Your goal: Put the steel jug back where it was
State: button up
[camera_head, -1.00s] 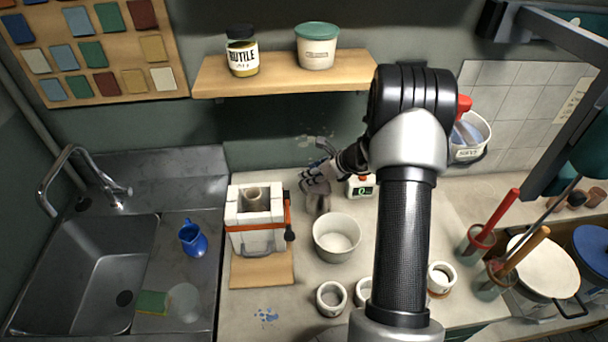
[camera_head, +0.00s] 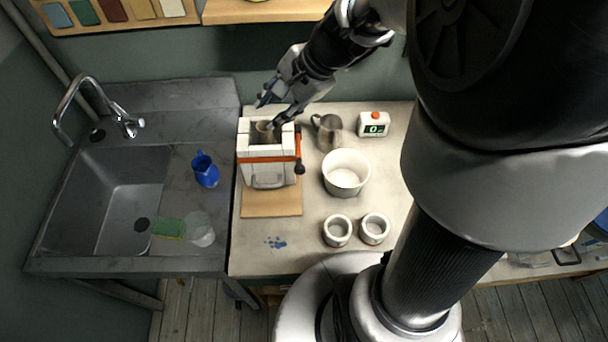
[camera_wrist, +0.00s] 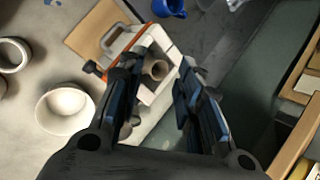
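The steel jug (camera_head: 327,132) stands upright on the worktop, right of the white plaster mould (camera_head: 268,178) and behind the white bowl (camera_head: 346,172). My gripper (camera_head: 268,108) is over the back of the mould, left of the jug and apart from it. In the wrist view my gripper (camera_wrist: 167,66) has its two fingers spread, with nothing held between them. The mould's tan round opening (camera_wrist: 157,69) shows beyond the fingers. I cannot make out the jug for sure in the wrist view; the left finger hides part of the worktop there.
A timer (camera_head: 373,124) stands right of the jug. Two small white cups (camera_head: 338,231) are near the front edge. A blue jug (camera_head: 205,170), a sponge (camera_head: 169,228) and a clear cup (camera_head: 200,229) are at the sink (camera_head: 110,200). An orange strap (camera_head: 270,159) girds the mould.

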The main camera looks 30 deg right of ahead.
jog(key=s+a+r+n+h, duration=0.2)
jog(key=s+n, duration=0.6)
jog(key=s, duration=0.2)
jog(key=s+a+r+n+h, duration=0.2)
jog(key=s+n, duration=0.5)
jog(key=s, duration=0.3)
jog(key=shift+s+a+n, duration=0.25)
jog(key=shift+a+n, duration=0.1)
jog(key=shift+n, duration=0.05)
